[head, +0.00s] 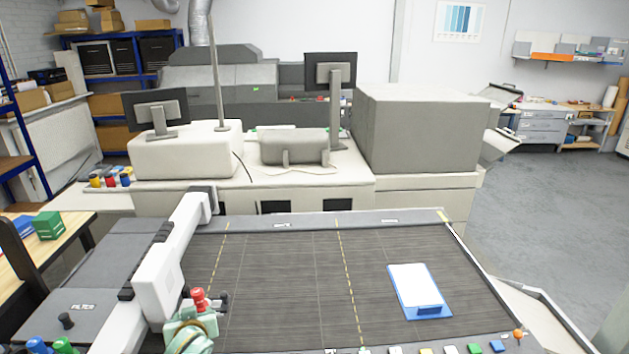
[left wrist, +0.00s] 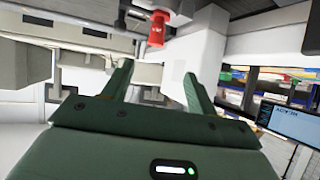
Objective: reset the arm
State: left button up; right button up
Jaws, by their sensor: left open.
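My left gripper shows in the left wrist view (left wrist: 157,84) with its two green fingers spread apart and nothing between them. A red knob (left wrist: 157,30) hangs in that view above the fingertips, apart from them. In the head view, the red knob (head: 199,299) sits by the white beam of the cutting table, and a pale green part of my left arm is just below it at the bottom edge. The fingertips cannot be made out there. My right gripper is in neither view.
The white beam (head: 158,280) crosses the cutting table (head: 285,270) close to my left arm. A blue clipboard with white paper (head: 420,290) lies on the table's right side. Buttons line the front edge. A green box (head: 48,225) stands on a bench at left. Floor at right is clear.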

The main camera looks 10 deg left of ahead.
pick_arm(q)
jog(key=s+d+r+m+g+h, duration=0.1)
jog(key=s+d+r+m, duration=0.2)
jog(key=s, duration=0.6)
jog(key=s+d+r+m+g, duration=0.1)
jog(key=s+d+m, duration=0.1)
jog(key=s+m, duration=0.6)
jog(key=s+d+r+m+g+h, duration=0.1)
jog(key=s+d+r+m, duration=0.15)
jog(key=s, duration=0.85)
jog(key=s+d+f+n+g+h+b, duration=0.15)
jog(key=f+b, duration=0.45)
jog(key=f, duration=1.4)
jog(key=s+d+f+g+h+b, duration=0.2)
jog(key=f+b, duration=0.5)
jog(key=f, duration=1.3)
jog(key=s+d+f+n+g+b, duration=0.1)
jog(key=s+f+b, duration=0.9)
jog(key=s+f, duration=1)
notch_tip(320, 180, down, 5)
jog(key=shift+s+f+n+g+h, duration=0.1)
jog(key=shift+s+n+g+h, duration=0.2)
jog(key=shift+n+g, duration=0.65)
jog(key=shift+w, duration=0.1)
